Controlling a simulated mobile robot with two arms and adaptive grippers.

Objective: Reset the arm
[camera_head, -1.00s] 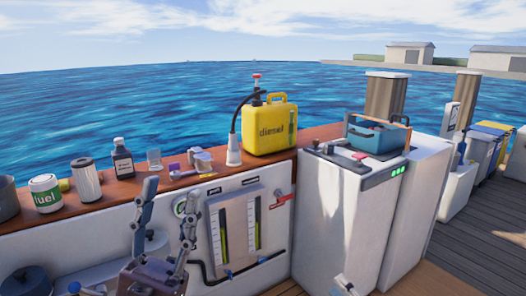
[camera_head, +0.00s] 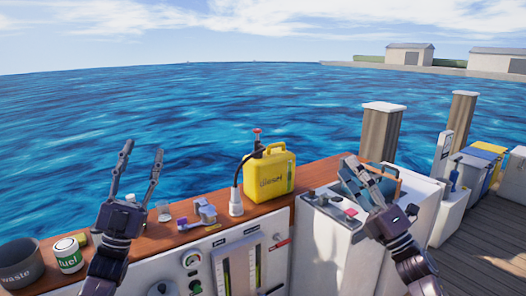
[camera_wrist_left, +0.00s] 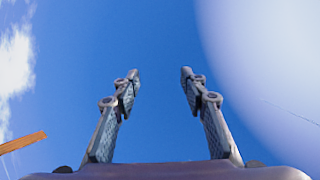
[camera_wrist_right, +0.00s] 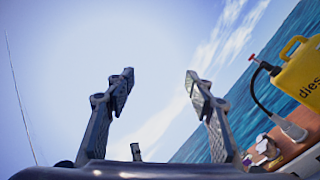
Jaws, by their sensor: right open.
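My left gripper (camera_head: 143,148) is raised at the left of the head view, fingers pointing up and apart, with nothing between them. Only sky is behind its fingers in the left wrist view (camera_wrist_left: 160,76). My right gripper (camera_head: 355,164) is raised at the right, in front of the blue basket (camera_head: 352,184) and partly hiding it. In the right wrist view (camera_wrist_right: 160,78) its fingers are apart and empty against the sky.
A yellow diesel can (camera_head: 268,176) stands on the wooden ledge (camera_head: 170,240). A white cabinet (camera_head: 325,250) is below the basket. Open water lies beyond the ledge.

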